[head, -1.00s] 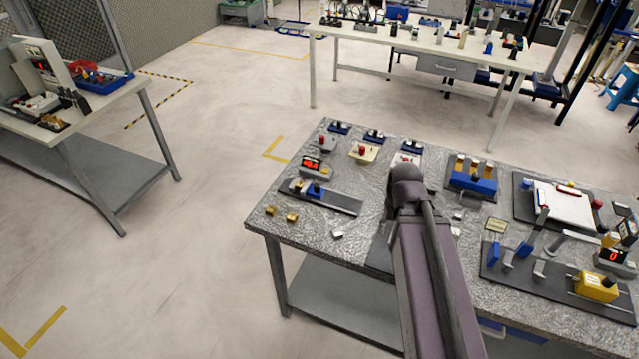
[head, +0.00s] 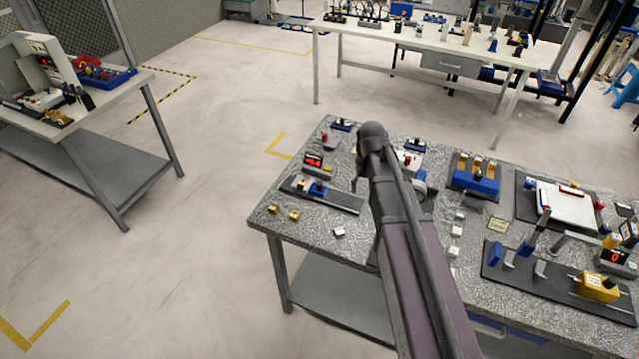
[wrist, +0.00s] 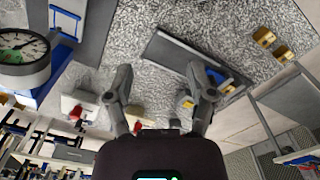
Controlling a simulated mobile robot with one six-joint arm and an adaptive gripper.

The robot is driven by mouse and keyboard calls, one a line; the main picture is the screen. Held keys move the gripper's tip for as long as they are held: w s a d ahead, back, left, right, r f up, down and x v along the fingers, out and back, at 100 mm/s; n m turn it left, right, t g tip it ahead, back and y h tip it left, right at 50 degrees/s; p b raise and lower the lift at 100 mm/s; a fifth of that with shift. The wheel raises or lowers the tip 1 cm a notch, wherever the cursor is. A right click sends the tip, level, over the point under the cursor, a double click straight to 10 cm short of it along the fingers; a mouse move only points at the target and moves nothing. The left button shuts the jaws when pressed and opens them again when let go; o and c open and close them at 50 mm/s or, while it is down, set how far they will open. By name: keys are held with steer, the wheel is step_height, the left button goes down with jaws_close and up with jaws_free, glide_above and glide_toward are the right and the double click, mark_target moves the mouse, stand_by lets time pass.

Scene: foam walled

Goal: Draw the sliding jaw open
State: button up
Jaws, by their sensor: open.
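A dark rail fixture (head: 340,200) lies at the left of the speckled table. A blue block (head: 318,188), which looks like the sliding jaw, sits toward its left end, beside a small yellowish piece. In the wrist view the rail (wrist: 180,52) runs diagonally, and the blue block (wrist: 214,76) shows partly behind my right-hand finger. My gripper (wrist: 158,74) is open and empty, its two fingers spread apart above the table. In the head view my arm hides most of the gripper, which is right of the rail.
Two brass blocks (head: 282,211) and a pale block (head: 338,232) lie in front. A round dial (wrist: 22,48) is at the wrist view's left. Small red-knobbed fixtures (wrist: 78,108) stand near the fingers.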

mark_target(320, 184)
steer(key=w+a+r+n, duration=0.1)
steer(key=w+a+n, duration=0.1)
steer(key=w+a, duration=1)
steer(key=shift+w+a+n+p, duration=0.2)
steer(key=shift+a+n+p, duration=0.15)
steer(key=shift+a, duration=0.6)
steer(key=shift+f, duration=0.1)
step_height(320, 184, down, 14)
steer(key=b, duration=1.3)
steer(key=shift+r+b, duration=0.25)
steer(key=shift+b, duration=0.1)
jaws_close()
